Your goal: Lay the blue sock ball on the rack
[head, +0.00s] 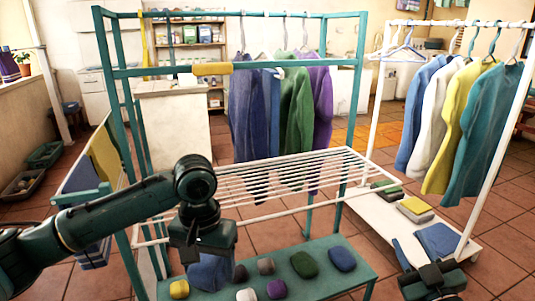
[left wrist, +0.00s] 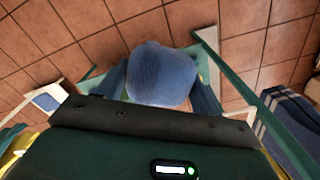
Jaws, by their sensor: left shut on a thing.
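The blue sock ball (head: 210,273) is below my left gripper (head: 207,258) in the head view. In the left wrist view the ball (left wrist: 162,75) sits between the two fingers, and the gripper is shut on it. The white slatted rack (head: 270,178) is level, bare on top, and lies behind and to the right of my left gripper. The ball is in front of the rack's near edge and apart from it. My right gripper (head: 428,272) is at the bottom right; its jaw opening is unclear.
Several coloured sock balls, including a dark green one (head: 304,264), lie on the teal lower shelf (head: 345,286). Teal frame posts (head: 120,95) flank the rack. Clothes (head: 297,110) hang behind it. A white clothes stand (head: 500,190) with folded cloths is at the right.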

